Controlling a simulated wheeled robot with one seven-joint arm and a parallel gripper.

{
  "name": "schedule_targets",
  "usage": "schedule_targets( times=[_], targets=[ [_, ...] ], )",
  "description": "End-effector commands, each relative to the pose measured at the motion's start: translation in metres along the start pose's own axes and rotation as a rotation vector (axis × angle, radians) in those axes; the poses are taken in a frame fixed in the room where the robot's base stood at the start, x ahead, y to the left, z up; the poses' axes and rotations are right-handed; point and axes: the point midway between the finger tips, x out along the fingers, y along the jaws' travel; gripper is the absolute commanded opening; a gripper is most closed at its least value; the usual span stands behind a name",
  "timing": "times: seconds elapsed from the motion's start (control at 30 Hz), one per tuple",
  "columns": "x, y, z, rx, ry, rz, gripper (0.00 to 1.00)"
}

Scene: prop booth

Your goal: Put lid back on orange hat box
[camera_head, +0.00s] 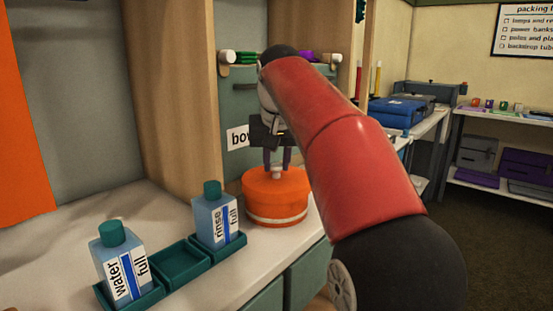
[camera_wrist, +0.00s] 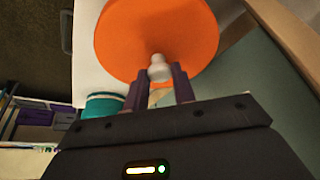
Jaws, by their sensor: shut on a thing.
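The orange hat box (camera_head: 276,208) stands upright on the white counter, with a pale band around its side. Its orange lid (camera_head: 268,181) appears on top of the box, with a small white knob (camera_head: 277,173) in the middle. My gripper (camera_head: 277,164) points down from above and is shut on the knob. In the wrist view the orange lid (camera_wrist: 158,32) fills the upper middle, and the white knob (camera_wrist: 159,69) sits between the two purple fingers (camera_wrist: 160,84). I cannot tell whether the lid is fully seated, since the lid's edge blends with the box.
A green tray (camera_head: 181,264) left of the box holds a "water" bottle (camera_head: 121,265) and a "rinse" bottle (camera_head: 215,218), with an empty compartment between them. A wooden post and a grey-green panel stand close behind the box. The counter (camera_head: 60,232) is clear at the left.

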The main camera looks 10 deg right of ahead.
Motion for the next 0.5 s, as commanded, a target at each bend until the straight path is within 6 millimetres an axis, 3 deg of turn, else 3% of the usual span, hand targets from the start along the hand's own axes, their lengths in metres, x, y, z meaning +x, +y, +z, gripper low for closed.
schedule_targets(
  times=[0.27,0.3,0.5],
  targets=[
    [0.0001,0.0000,-0.0001,0.000,0.001,0.000,0.04],
    [0.0001,0.0000,-0.0001,0.000,0.001,0.000,0.28],
    [0.0001,0.0000,-0.0002,0.000,0.001,0.000,0.51]
  ],
)
